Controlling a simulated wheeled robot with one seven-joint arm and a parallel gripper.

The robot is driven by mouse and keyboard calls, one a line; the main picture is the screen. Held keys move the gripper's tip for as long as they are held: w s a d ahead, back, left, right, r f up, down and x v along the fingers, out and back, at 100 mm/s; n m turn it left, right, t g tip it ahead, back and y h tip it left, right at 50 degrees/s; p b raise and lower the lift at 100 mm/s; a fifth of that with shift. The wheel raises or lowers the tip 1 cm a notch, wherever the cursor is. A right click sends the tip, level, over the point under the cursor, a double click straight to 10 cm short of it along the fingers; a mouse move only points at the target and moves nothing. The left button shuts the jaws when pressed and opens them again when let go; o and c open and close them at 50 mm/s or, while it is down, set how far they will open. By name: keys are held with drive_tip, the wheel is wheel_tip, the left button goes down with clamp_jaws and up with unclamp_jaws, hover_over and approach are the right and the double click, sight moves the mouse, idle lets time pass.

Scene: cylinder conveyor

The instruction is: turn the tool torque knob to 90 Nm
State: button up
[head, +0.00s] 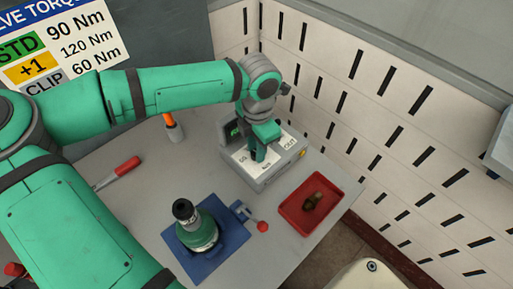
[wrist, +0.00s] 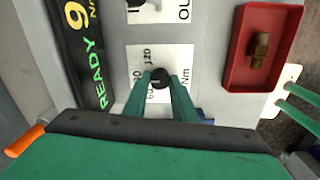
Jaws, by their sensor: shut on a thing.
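The black torque knob (wrist: 159,78) sits on a white dial plate (wrist: 183,54) marked 120, 60 and Nm; another number is partly covered. My green gripper (wrist: 161,88) is shut on the knob, with one finger on each side. In the head view my gripper (head: 259,155) reaches down to the grey controller box (head: 268,180), and the knob is hidden. The black display (wrist: 85,60) shows READY in green and a yellow 9 with Nm; the rest is cut off at the picture's edge. The knob's pointer direction is unclear.
A red tray (head: 289,213) with a brass fitting (head: 312,201) lies right of the box. A green and black valve (head: 194,225) stands on a blue mat (head: 240,236) in front. A wall sign (head: 65,45) reads STD 90 Nm, +1 120 Nm, CLIP 60 Nm. A slotted wall (head: 350,95) rises behind.

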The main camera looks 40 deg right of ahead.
idle(0.4)
drive_tip(key=o, duration=1)
drive_tip(key=shift+o, duration=0.2)
wheel_tip(320, 180, up, 11)
drive_tip(key=shift+s, duration=0.15)
drive_tip(key=shift+f, duration=0.1)
